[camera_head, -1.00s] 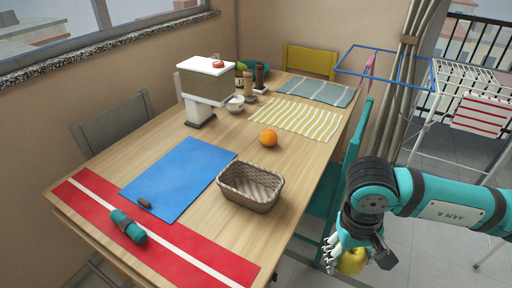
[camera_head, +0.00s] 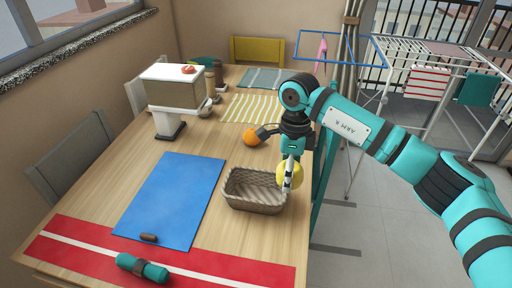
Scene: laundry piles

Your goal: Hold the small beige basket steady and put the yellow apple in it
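The small beige basket (camera_head: 254,203) stands upright and looks empty on the wooden table, right of the blue mat. My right gripper (camera_head: 289,176) is shut on the yellow apple (camera_head: 284,170). It holds the apple over the basket's back right corner; I cannot tell the exact height above the rim. A finger hides part of the apple. My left gripper is not in view.
An orange (camera_head: 251,137) lies behind the basket, close to my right wrist. A blue mat (camera_head: 172,198), a red mat (camera_head: 212,264) with a teal roll (camera_head: 142,268), and a white dispenser (camera_head: 172,92) lie or stand around. Bare table (camera_head: 216,227) shows left of the basket.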

